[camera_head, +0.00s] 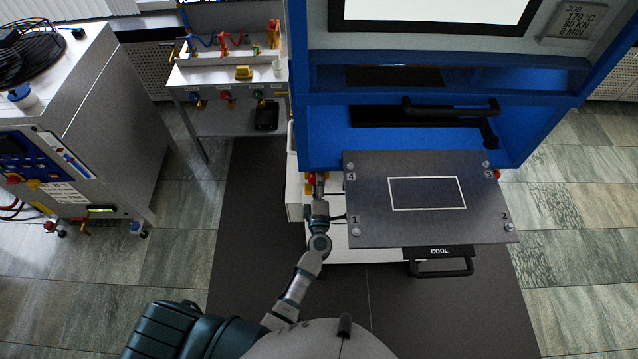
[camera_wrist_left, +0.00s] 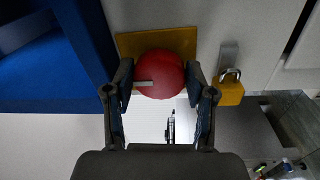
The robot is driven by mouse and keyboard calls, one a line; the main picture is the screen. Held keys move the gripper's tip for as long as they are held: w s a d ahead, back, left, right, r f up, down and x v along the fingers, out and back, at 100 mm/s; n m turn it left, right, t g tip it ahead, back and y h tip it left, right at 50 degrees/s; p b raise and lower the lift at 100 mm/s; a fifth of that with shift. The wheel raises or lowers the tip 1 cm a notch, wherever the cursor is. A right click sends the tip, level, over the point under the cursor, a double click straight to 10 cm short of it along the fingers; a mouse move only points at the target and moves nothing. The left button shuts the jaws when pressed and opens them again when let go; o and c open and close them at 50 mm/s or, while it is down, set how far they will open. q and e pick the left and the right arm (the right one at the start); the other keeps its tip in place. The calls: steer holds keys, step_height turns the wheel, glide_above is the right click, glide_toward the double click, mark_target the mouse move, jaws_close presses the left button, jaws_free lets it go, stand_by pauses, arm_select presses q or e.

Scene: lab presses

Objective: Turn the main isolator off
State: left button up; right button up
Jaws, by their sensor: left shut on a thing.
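The main isolator is a round red knob (camera_wrist_left: 158,72) on a yellow plate (camera_wrist_left: 187,42), fixed to a pale panel on the blue press. A pale pointer mark on the knob lies nearly level and points left in the left wrist view. My left gripper (camera_wrist_left: 160,82) has one finger on each side of the knob and is shut on it. In the head view my left gripper (camera_head: 317,186) reaches the press's left side, where only bits of the isolator's red and yellow (camera_head: 309,179) show. My right gripper is not in view.
A yellow padlock (camera_wrist_left: 229,92) hangs right of the isolator in the left wrist view. A dark numbered plate (camera_head: 428,223) juts out close to the right of my left forearm, above a drawer handle marked COOL (camera_head: 440,267).

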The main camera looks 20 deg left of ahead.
arm_select(q)
steer(key=shift+a, duration=0.1)
stand_by(0.3)
steer(key=o, duration=1.2)
steer(key=shift+f, duration=0.1)
steer(key=shift+c, duration=0.2)
steer(key=shift+s, duration=0.1)
